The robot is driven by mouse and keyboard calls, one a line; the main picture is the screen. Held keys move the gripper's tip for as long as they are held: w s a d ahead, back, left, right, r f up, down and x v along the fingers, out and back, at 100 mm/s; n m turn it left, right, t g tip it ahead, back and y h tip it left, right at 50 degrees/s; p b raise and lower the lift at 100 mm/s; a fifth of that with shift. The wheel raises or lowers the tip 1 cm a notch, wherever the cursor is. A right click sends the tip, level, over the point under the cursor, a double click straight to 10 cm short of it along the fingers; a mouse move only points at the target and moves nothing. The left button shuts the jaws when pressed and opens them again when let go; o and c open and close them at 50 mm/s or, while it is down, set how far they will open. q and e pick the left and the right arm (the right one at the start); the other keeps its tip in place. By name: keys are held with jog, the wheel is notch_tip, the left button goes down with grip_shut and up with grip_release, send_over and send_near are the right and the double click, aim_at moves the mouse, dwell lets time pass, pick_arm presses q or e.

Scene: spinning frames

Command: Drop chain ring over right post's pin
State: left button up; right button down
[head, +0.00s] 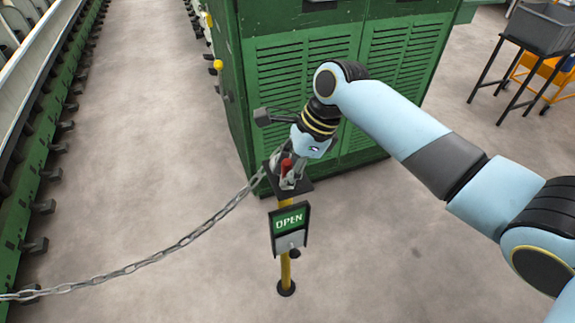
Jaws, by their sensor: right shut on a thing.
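The grey chain (180,246) hangs in a curve from the left edge of the head view up to the right post's top. The right post (285,268) is a yellow upright on a round black foot, with a dark plate (304,187) on top. My right gripper (288,180) points down at this plate and is shut at the chain's end. The ring itself is mostly hidden by the fingers. A red upright piece (286,165) shows between the fingers; I cannot tell whether the ring is around the pin. My left gripper is not in view.
A sign reading OPEN (289,221) hangs on the post's front. A green louvred cabinet (300,80) stands close behind the post. Green machinery (50,130) lines the left. A grey bin (541,27) on a black stand is at the back right. The floor around the post is clear.

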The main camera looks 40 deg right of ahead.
jog(key=shift+f, duration=0.55)
dwell(0.4)
jog(key=c, duration=1.1)
grip_release()
jog(key=shift+r, duration=0.1)
jog(key=v, duration=1.1)
jog(key=shift+d+r, duration=0.15)
jog(key=shift+r, duration=0.25)
jog(key=shift+s, duration=0.1)
